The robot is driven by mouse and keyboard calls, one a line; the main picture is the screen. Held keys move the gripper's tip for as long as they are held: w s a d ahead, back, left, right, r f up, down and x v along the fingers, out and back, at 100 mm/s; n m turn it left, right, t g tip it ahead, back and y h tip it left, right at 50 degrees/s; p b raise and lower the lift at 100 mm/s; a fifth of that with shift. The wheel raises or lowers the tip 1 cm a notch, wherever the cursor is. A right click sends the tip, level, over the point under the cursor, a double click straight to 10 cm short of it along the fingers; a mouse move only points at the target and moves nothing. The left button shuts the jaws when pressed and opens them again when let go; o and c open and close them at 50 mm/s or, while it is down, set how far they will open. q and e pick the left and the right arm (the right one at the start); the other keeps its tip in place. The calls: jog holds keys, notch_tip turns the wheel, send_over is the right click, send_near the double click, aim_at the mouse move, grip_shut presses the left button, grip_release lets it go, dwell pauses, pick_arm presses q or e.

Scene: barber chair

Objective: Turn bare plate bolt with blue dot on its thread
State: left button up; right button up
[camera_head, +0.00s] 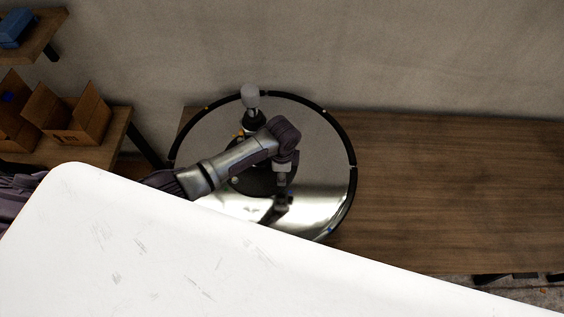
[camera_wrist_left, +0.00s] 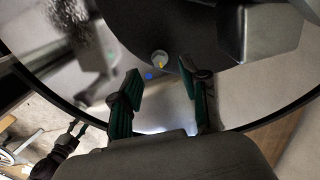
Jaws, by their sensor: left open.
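In the head view my left gripper (camera_head: 283,178) hangs over the plate.
A grey-topped post (camera_head: 250,100) stands on the plate behind my left arm. The wooden bench top (camera_head: 450,195) is clear to the right. Open cardboard boxes (camera_head: 70,115) stand on a shelf at the left. A white surface hides the foreground.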

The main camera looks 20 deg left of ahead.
pick_arm(q)
notch_tip(320, 180, up, 9)
jog(key=shift+f, duration=0.2)
dwell(0.3)
